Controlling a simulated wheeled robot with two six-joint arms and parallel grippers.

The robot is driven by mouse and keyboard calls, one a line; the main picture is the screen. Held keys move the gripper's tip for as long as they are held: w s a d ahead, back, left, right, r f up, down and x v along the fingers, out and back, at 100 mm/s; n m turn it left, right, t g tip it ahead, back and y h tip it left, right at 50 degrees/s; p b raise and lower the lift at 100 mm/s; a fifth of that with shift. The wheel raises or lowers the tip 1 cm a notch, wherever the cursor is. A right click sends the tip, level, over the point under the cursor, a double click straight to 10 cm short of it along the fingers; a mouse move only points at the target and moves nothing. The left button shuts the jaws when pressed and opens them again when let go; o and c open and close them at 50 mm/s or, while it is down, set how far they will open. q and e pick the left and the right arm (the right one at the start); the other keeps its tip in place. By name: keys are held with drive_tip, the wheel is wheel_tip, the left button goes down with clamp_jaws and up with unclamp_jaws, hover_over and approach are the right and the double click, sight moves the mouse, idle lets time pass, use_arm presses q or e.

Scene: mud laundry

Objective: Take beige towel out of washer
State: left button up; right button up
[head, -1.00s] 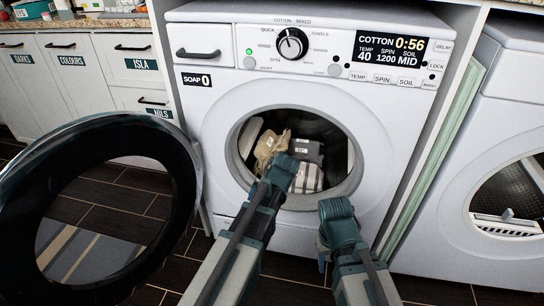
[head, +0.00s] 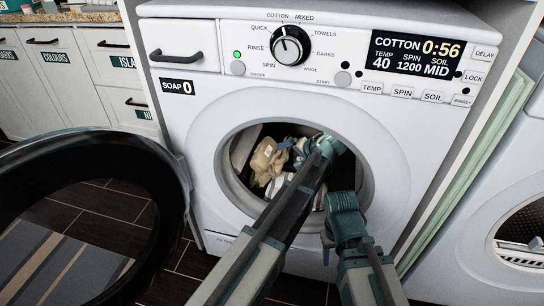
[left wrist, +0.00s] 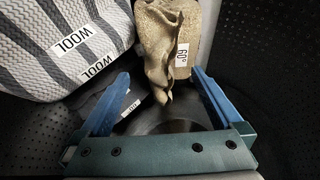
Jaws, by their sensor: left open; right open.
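The beige towel (head: 267,161) lies crumpled inside the washer drum (head: 356,171), at its left. In the left wrist view, the towel (left wrist: 158,40) hangs ahead with a "60°" tag. My left gripper (head: 302,150) reaches through the washer door opening, right of the towel. Its blue fingers (left wrist: 163,80) are open and empty, with the towel's lower fold ahead between their tips. My right gripper (head: 343,212) is at the lower right of the opening; its fingertips are hard to make out.
A striped cloth (left wrist: 62,50) with "WOOL" tags lies left of the towel in the left wrist view, a dark grey cloth (left wrist: 92,103) below it. The open round door (head: 165,160) stands at the left. The perforated drum wall (left wrist: 280,60) is bare at right.

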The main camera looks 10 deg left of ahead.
sight(286, 158)
use_arm(q)
drive_tip(key=shift+d+b+x, duration=0.2)
drive_tip(key=shift+b+x, duration=2.25)
drive_tip(key=shift+x, duration=0.9)
drive_tip(key=shift+w+a+f, duration=0.25)
drive_tip(key=shift+a+f, duration=0.05)
drive_tip(key=shift+f, duration=0.05)
drive_tip(key=shift+r, duration=0.1)
clamp_jaws()
